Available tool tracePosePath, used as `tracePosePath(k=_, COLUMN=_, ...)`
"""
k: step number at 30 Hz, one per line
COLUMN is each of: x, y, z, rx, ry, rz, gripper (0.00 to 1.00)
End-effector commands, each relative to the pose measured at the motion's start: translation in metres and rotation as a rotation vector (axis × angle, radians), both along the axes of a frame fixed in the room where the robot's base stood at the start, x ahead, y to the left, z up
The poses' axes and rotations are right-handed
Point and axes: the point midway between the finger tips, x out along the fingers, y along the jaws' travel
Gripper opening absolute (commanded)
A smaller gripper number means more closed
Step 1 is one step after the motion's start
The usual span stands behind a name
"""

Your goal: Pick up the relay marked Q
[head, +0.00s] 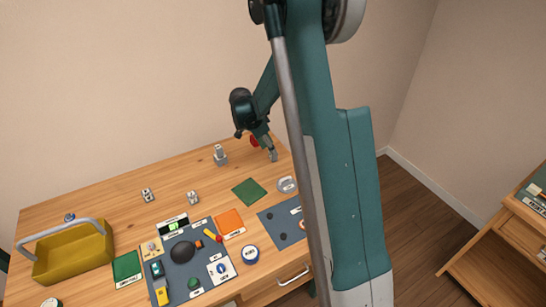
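Small grey-and-white blocks that look like relays stand on the wooden table: one at the left (147,195), one in the middle (193,197) and a taller one at the back (220,155). Their markings are too small to read, so I cannot tell which is marked Q. My gripper (269,151) points down over the table's back right, to the right of the taller block and apart from it. Its fingers are too small to show whether they are open or shut, or whether they hold anything.
A yellow basket (72,254) with a grey handle stands at the left. A dark panel (183,270) with small parts lies at the front. Green (249,191) and orange (230,223) squares lie flat. A red object (255,141) is partly hidden behind my gripper. My arm hides the table's right side.

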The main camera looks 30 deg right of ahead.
Motion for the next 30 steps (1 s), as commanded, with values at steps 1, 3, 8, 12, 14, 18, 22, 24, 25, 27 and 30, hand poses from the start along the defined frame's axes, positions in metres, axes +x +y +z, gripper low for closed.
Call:
tracePosePath(k=1, x=0.0, y=0.0, z=0.0, rx=0.0, ry=0.0, rz=0.0, gripper=0.41)
tracePosePath(k=3, x=0.0, y=0.0, z=-0.001, rx=0.0, ry=0.0, rz=0.0, gripper=0.41)
tracePosePath(k=8, x=0.001, y=-0.004, z=-0.012, rx=0.0, ry=0.0, rz=-0.001, gripper=0.41)
tracePosePath(k=12, x=0.001, y=-0.009, z=-0.027, rx=0.0, ry=0.0, rz=-0.001, gripper=0.41)
tracePosePath(k=14, x=0.001, y=-0.011, z=-0.033, rx=0.0, ry=0.0, rz=-0.001, gripper=0.41)
tracePosePath(k=18, x=0.001, y=-0.016, z=-0.045, rx=0.0, ry=0.0, rz=0.0, gripper=0.41)
tracePosePath(k=22, x=0.001, y=-0.018, z=-0.049, rx=0.0, ry=0.0, rz=0.001, gripper=0.41)
tracePosePath(k=24, x=0.001, y=-0.018, z=-0.049, rx=0.0, ry=0.0, rz=0.001, gripper=0.41)
tracePosePath(k=25, x=0.001, y=-0.018, z=-0.049, rx=0.0, ry=0.0, rz=0.001, gripper=0.41)
tracePosePath(k=27, x=0.001, y=-0.018, z=-0.049, rx=0.0, ry=0.0, rz=0.001, gripper=0.41)
tracePosePath(k=30, x=0.001, y=-0.018, z=-0.049, rx=0.0, ry=0.0, rz=0.0, gripper=0.41)
